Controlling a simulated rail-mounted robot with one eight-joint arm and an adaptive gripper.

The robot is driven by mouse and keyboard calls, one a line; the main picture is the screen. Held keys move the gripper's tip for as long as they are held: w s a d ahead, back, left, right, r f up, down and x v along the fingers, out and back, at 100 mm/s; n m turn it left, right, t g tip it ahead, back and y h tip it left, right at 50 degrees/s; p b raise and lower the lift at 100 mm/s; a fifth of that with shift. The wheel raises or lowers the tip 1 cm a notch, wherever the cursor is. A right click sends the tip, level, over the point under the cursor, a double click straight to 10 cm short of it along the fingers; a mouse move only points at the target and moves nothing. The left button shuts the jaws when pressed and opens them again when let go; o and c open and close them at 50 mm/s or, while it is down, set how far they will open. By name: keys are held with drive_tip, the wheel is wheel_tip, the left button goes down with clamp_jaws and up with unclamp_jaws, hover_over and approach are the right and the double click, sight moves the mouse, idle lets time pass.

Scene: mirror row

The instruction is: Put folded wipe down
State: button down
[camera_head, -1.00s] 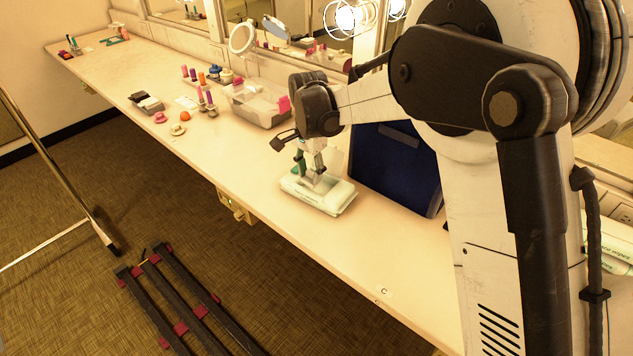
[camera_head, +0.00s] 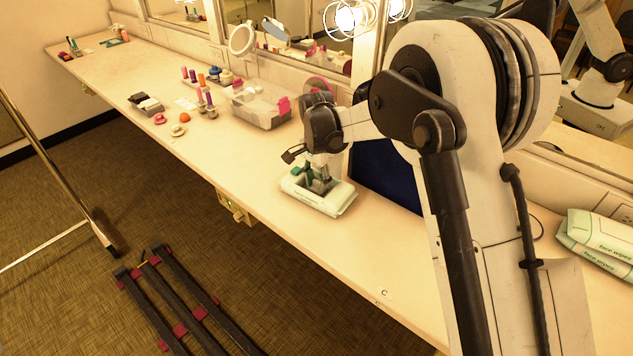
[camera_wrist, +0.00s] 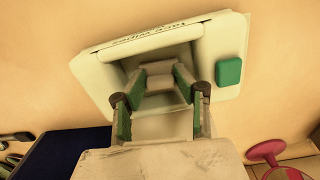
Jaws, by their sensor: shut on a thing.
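A pale wipes pack (camera_head: 335,199) with a green patch lies flat on the counter. My gripper (camera_head: 319,185) points down over its top. In the wrist view the pack (camera_wrist: 115,85) fills the upper middle, with "face wipes" lettering along its rim and the green patch (camera_wrist: 229,71) at its right. My gripper (camera_wrist: 159,82) has its green-padded fingers closed on a small pale piece, which looks like the folded wipe (camera_wrist: 159,69). I cannot tell whether the wipe touches the pack.
A dark blue box (camera_head: 388,178) stands close behind the gripper. A clear bin (camera_head: 262,108) is farther left, with small bottles beyond. More face wipes packs (camera_head: 597,240) lie at the right. The counter in front of the pack is narrow, and its edge drops to the floor.

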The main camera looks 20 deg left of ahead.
sight(317, 183)
drive_tip(key=shift+f, duration=0.15)
drive_tip(key=c, duration=1.3)
unclamp_jaws()
drive_tip(key=shift+c, duration=0.2)
wheel_tip(317, 183, up, 12)
drive_tip(key=shift+p, duration=0.45)
drive_tip(key=shift+r, duration=0.2)
